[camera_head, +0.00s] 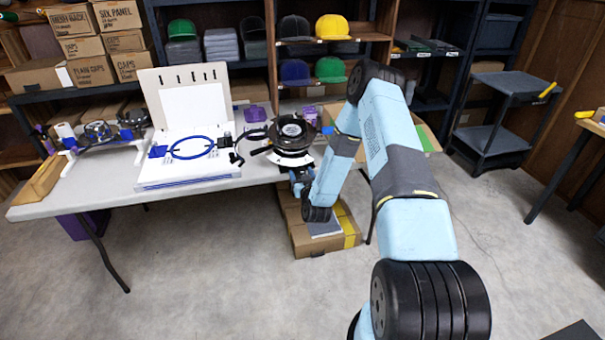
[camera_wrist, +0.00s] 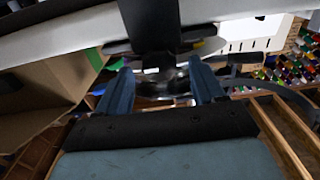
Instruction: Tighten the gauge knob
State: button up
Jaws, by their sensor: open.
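A black round cap gauge (camera_head: 292,135) with a white base stands at the table's front edge in the head view. My gripper (camera_head: 298,182) is just below it, under the edge, partly hidden by the gauge and my arm. In the wrist view my gripper (camera_wrist: 161,85) is open, with two blue fingers pointing up at the underside of the table edge. A grey, shiny round knob (camera_wrist: 160,72) shows between the fingertips, below a dark bracket (camera_wrist: 150,22). I cannot tell whether the fingers touch it. The knob is not clearly visible in the head view.
The white table (camera_head: 90,190) holds a white board with a blue hoop (camera_head: 192,147) left of the gauge. A cardboard box (camera_head: 318,240) lies on the floor below my gripper. Shelves with caps (camera_head: 332,28) stand behind. The floor at front left is clear.

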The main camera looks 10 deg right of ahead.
jog(key=shift+w, duration=0.65)
jog(key=shift+c, duration=0.3)
